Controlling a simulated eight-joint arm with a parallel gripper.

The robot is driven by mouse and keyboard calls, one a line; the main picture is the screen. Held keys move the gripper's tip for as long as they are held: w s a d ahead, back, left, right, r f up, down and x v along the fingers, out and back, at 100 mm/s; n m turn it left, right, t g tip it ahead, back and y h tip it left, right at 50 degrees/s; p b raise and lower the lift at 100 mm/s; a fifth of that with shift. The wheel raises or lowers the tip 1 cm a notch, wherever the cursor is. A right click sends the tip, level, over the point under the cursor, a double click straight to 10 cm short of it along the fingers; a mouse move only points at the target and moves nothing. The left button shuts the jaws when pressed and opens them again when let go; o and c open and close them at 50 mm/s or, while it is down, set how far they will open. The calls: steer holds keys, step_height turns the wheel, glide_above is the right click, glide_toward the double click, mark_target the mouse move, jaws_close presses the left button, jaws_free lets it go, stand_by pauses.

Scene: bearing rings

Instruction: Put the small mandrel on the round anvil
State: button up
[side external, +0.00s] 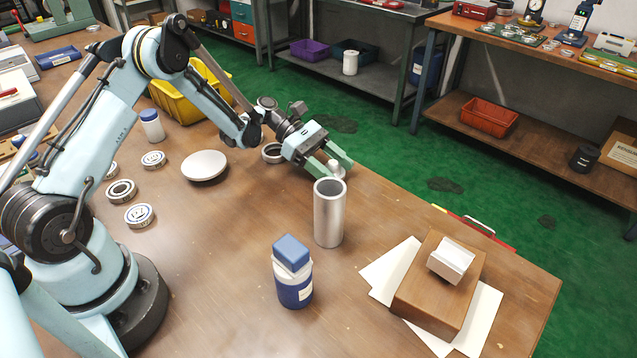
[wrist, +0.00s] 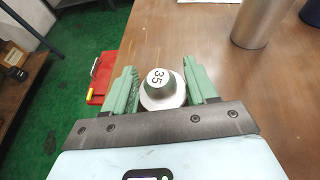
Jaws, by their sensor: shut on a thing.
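My gripper (side external: 338,162) has green fingers and is at the table's far edge, behind the tall metal cylinder in the side view. In the wrist view its fingers (wrist: 162,88) are closed around the small mandrel (wrist: 160,93), a pale stepped piece with a flat top marked 35. The mandrel shows only partly between the fingers in the side view (side external: 335,168). Its base and any gap below it are hidden. The round anvil, seemingly the pale flat disc (side external: 204,166), lies on the table to the left of my gripper, with nothing on it.
The tall metal cylinder (side external: 329,212) stands close to the gripper. A blue-capped jar (side external: 293,275) stands nearer. A wooden block (side external: 412,300) with a white box lies right. Several bearing rings (side external: 121,191) and a yellow bin (side external: 190,92) are left.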

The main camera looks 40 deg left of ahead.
mark_target(333, 162)
steer(key=shift+f, duration=0.1)
steer(key=shift+c, duration=0.4)
step_height(333, 162, up, 10)
steer(key=shift+f, duration=0.1)
step_height(333, 162, up, 11)
steer(key=n+t+y, duration=0.2)
steer(key=n+t, duration=0.3)
steer(key=t, duration=0.1)
steer(key=s+a+r+n+t+y, duration=0.3)
steer(key=s+r+n+t+y, duration=0.1)
steer(key=s+r+n+y, duration=0.3)
steer(key=shift+s+a+r+n+t, duration=0.25)
steer(key=shift+r+n+t, duration=0.15)
steer(key=shift+r, duration=0.3)
